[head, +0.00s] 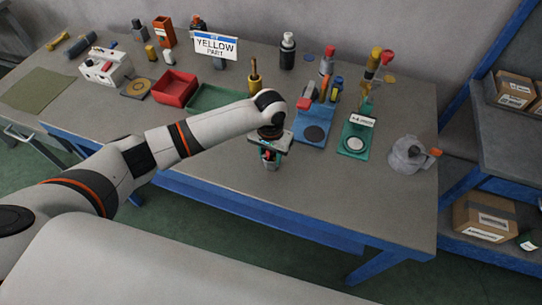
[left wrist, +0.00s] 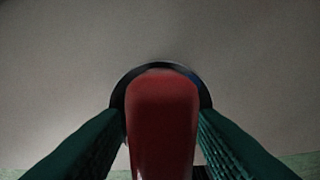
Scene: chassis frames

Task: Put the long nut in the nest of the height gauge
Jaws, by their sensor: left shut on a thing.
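My left gripper (head: 270,158) is above the front middle of the grey table. In the left wrist view, its green fingers close on a red, rounded, long piece (left wrist: 163,115) with a dark round rim behind it. In the head view only a little red shows between the fingers, with a grey round part below. I cannot tell whether this is the long nut, and I see no other clear long nut. A green stand (head: 346,151) with a pale round disc and a small label plate, possibly the height gauge, stands right of the gripper. My right gripper is out of view.
A blue stand (head: 302,133) with a dark round pad and coloured handles is between gripper and green stand. A grey round device (head: 407,155) is at the right. A red bin (head: 175,88) and green tray (head: 205,97) are behind my arm. The front right table is clear.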

